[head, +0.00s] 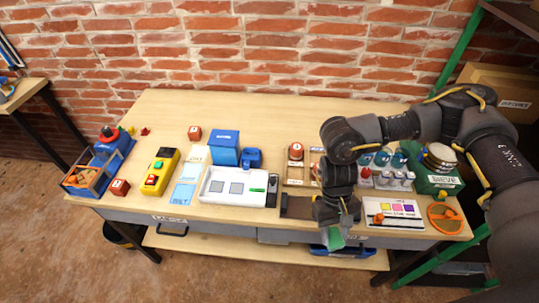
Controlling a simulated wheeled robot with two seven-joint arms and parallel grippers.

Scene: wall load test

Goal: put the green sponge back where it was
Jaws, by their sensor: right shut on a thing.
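My right gripper (337,226) points down near the front edge of the workbench (250,103), right of its middle. It is shut on the green sponge (333,239), which shows as a small green patch below the fingers. The sponge appears in front of the bench edge, with a blue tray (362,249) on the lower shelf behind it in the picture. The gripper and arm hide part of the bench top there. My left gripper is not in view.
A dark flat tray (296,207) lies left of my right gripper. A white board with coloured squares (393,212) and an orange ring (445,218) lie to the right. Several bottles stand behind. A white panel (234,186) lies left. The back left bench top is mostly clear.

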